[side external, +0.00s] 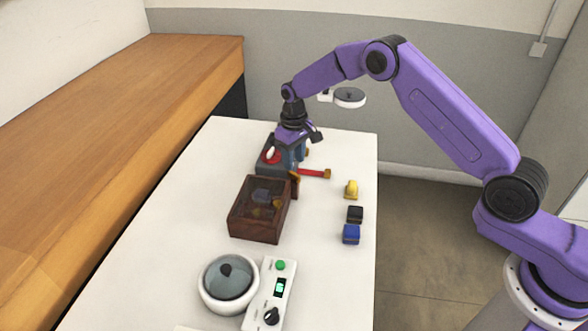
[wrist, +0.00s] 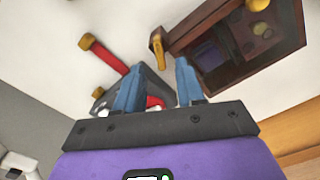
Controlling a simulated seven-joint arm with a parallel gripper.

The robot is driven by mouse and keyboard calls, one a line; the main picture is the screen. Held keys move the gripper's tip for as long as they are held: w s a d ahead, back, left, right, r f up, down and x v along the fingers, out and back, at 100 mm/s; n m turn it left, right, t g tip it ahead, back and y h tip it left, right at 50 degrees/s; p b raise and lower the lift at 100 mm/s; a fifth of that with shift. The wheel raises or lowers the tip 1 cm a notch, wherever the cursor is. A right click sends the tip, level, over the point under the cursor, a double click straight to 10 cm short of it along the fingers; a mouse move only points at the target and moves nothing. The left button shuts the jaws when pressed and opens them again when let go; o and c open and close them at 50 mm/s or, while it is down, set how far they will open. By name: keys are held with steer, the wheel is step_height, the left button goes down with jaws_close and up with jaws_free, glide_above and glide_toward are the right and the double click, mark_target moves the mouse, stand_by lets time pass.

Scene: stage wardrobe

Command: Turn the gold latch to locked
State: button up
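A gold latch (wrist: 157,45) is a short narrow bar at the near corner of a dark brown box (wrist: 272,54), seen in the wrist view. In the side view the latch (side external: 295,177) is small, partly hidden beside the box (side external: 258,232). My gripper (wrist: 158,63) is open, its two blue fingers apart. The latch shows in line with the gap between the fingertips, with no clear contact. In the side view my gripper (side external: 292,158) points down behind the box. I cannot tell the latch's exact angle or any lock marking.
A grey device (side external: 265,170) with a red lever (side external: 313,173) stands close to my gripper. Yellow (side external: 352,188), black (side external: 355,214) and blue (side external: 351,234) small objects line the right. A round pot (side external: 211,291) and a control panel (side external: 257,300) sit in front. The left tabletop is clear.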

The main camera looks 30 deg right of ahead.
mark_target(294, 172)
steer(key=shift+f, duration=2.3)
jaws_close()
